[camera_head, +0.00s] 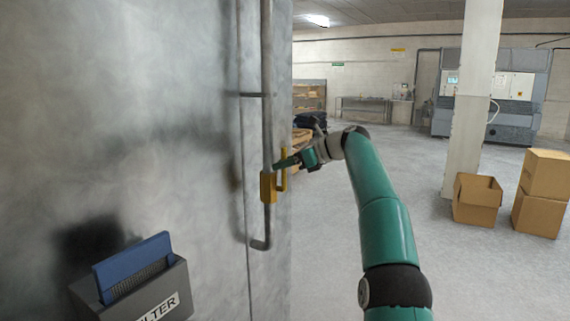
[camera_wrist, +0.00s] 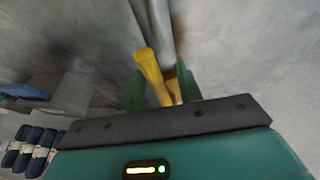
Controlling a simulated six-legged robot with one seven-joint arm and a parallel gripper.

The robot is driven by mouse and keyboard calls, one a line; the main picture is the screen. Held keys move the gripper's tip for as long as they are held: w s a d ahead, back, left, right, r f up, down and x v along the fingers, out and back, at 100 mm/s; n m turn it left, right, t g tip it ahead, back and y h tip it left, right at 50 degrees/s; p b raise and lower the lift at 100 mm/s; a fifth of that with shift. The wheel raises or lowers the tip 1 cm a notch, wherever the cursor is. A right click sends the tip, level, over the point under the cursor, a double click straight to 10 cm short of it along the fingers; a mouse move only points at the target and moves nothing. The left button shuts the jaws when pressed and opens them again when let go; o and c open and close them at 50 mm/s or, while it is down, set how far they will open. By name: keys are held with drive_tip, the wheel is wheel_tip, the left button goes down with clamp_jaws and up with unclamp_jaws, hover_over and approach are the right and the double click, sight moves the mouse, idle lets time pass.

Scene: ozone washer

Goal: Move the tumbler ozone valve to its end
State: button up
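The yellow tumbler valve body (camera_head: 268,187) sits on a vertical grey pipe (camera_head: 267,90) on the metal wall. Its yellow handle (camera_head: 284,170) stands upright just right of the body. My gripper (camera_head: 288,163) reaches in from the right at the handle. In the wrist view the handle (camera_wrist: 150,68) extends between the two green fingers of my gripper (camera_wrist: 160,82). The fingers are apart, with a gap between the handle and the right finger. Contact with the left finger cannot be told. Part of the valve body (camera_wrist: 175,88) shows behind the handle.
A grey filter box (camera_head: 140,298) with a blue panel (camera_head: 133,262) is on the wall at lower left. Cardboard boxes (camera_head: 477,205) and a pillar (camera_head: 474,100) stand at right. The floor between the wall and pillar is mostly clear.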

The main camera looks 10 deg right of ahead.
drive_tip(key=shift+s+a, duration=0.1)
drive_tip(key=v, duration=1.3)
drive_tip(key=shift+s+d+r, duration=0.15)
drive_tip(key=shift+d+r, duration=0.05)
drive_tip(key=shift+d, duration=0.1)
